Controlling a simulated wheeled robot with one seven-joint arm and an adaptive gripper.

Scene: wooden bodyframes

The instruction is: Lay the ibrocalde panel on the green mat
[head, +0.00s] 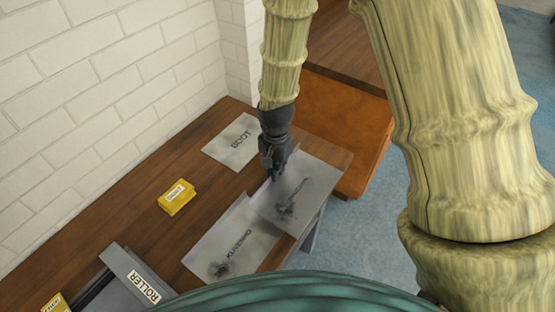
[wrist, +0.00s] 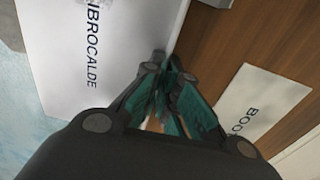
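The ibrocalde panel (wrist: 85,60) is a thin pale sheet with dark lettering, filling the left of the wrist view. In the head view the same panel (head: 312,180) lies across the table's right edge, partly over the panel marked KURESMO (head: 215,240). My gripper (head: 272,175) is at its upper left corner. In the wrist view my gripper (wrist: 156,68) has its fingertips close together at the panel's edge and appears shut on it; the fingers hide the contact. Whether the panel touches what is below is unclear. I see no green mat.
The brown wooden table (head: 155,230) runs along a white brick wall. A panel marked BOOT (head: 232,147) lies at the back. A yellow box (head: 177,197) stands left of the middle. A grey piece labelled ROLLER (head: 138,275) is at the front left. An orange-brown seat (head: 350,115) is beyond.

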